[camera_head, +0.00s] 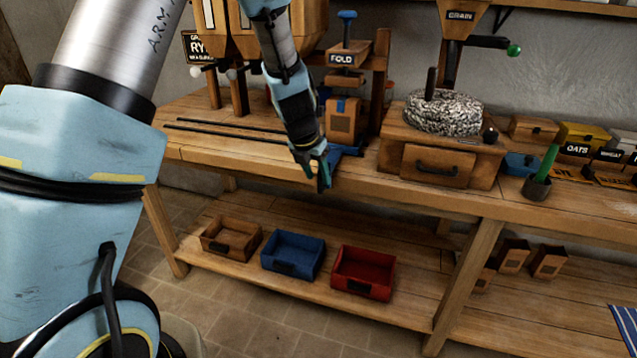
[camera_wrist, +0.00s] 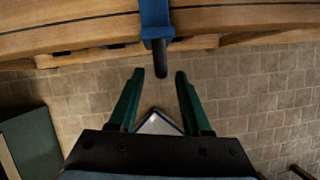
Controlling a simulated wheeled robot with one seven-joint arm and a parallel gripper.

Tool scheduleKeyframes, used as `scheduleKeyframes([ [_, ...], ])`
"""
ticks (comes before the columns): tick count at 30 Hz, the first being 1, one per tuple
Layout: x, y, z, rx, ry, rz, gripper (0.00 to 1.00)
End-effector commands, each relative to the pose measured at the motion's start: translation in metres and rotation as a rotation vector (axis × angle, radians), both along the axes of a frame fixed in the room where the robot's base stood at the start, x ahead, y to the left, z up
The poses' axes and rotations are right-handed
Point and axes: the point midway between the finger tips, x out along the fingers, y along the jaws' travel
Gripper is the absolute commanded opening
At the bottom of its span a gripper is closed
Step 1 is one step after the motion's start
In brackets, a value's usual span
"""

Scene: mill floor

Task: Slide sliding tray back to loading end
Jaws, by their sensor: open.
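The sliding tray (camera_head: 345,150) is blue and sits at the right end of two dark rails on the bench, below the FOLD press. My arm hides part of it. In the wrist view, its blue front part (camera_wrist: 155,14) hangs over the bench edge, with a dark handle (camera_wrist: 160,56) pointing down the picture. My gripper (camera_head: 322,180) is at the bench's front edge beside the tray. In the wrist view, my gripper (camera_wrist: 160,76) is open, and the handle's end lies at the gap between the green fingertips. I see no contact.
A brown paper bag (camera_head: 342,120) stands under the FOLD press (camera_head: 347,58). The dark rails (camera_head: 235,130) run left along the bench, clear on top. A millstone (camera_head: 443,112) on a wooden box stands to the right. Wooden, blue and red bins sit on the lower shelf.

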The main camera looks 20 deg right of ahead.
Motion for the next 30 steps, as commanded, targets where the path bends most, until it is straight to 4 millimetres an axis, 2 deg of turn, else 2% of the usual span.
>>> scheduleKeyframes([
  [1,0.002,-0.001,-0.009,0.001,0.003,0.001,0.48],
  [6,0.006,-0.008,-0.025,0.0,0.001,-0.001,0.48],
  [18,0.008,-0.01,-0.031,0.0,0.0,-0.001,0.48],
  [30,0.007,-0.01,-0.031,0.0,0.0,-0.001,0.04],
])
